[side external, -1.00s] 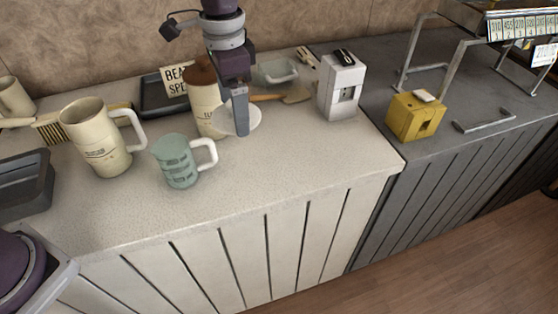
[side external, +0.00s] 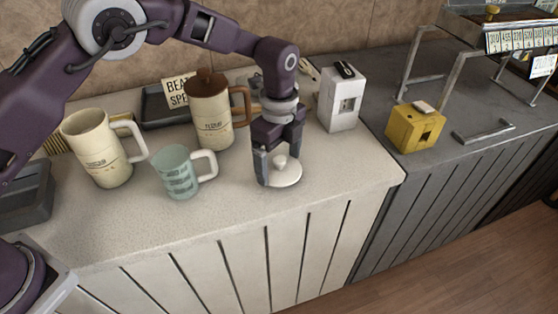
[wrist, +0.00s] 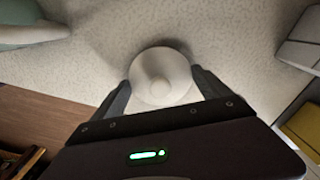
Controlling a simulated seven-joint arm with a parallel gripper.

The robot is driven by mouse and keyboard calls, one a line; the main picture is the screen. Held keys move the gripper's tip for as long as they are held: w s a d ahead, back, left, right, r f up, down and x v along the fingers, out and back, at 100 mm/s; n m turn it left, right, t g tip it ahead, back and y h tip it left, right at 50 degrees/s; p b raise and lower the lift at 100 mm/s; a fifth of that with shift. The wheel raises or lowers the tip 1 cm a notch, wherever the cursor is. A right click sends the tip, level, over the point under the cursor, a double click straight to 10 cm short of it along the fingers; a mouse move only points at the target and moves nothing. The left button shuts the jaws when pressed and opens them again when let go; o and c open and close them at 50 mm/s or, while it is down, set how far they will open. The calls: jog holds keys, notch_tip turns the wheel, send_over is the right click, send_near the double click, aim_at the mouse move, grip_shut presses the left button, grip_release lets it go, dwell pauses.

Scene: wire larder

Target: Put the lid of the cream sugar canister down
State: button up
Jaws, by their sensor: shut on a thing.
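The lid (side external: 288,175) is a pale cream disc with a round knob, low over the front of the light counter. It also shows in the wrist view (wrist: 160,78). My gripper (side external: 276,170) points down and is shut on the lid, one finger at each side. I cannot tell whether the lid touches the counter. A large cream canister (side external: 95,150) with a pale handle stands open-topped at the left; its label is unreadable. Another cream canister (side external: 213,122) with a brown lid and handle stands behind my gripper, to its left.
A green measuring mug (side external: 177,175) stands left of my gripper. A white box-shaped device (side external: 341,98) stands behind to the right, and a yellow one (side external: 415,127) on the grey counter. The light counter (side external: 335,170) is clear right of the lid, up to its front edge.

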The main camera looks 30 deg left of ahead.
aim_at(279, 158)
jog(key=shift+f, duration=0.25)
jog(key=o, duration=1.1)
jog(key=shift+o, duration=0.2)
notch_tip(279, 158, up, 12)
jog(key=shift+r, duration=0.15)
jog(key=s+a+r+n+t, duration=0.3)
jog(key=s+a+r+n, duration=0.9)
jog(key=s+a+r, duration=0.25)
jog(key=s+a+f+n+t, duration=0.1)
jog(key=s+n, duration=0.3)
jog(key=s, duration=0.4)
jog(key=s+a+f+n+t, duration=0.1)
jog(key=s+a+f+n, duration=0.2)
jog(key=s+n, duration=0.2)
jog(key=s, duration=0.3)
jog(key=shift+s+a+f+t, duration=0.25)
jog(key=shift+a+f+t, duration=0.05)
jog(key=shift+a+f, duration=0.1)
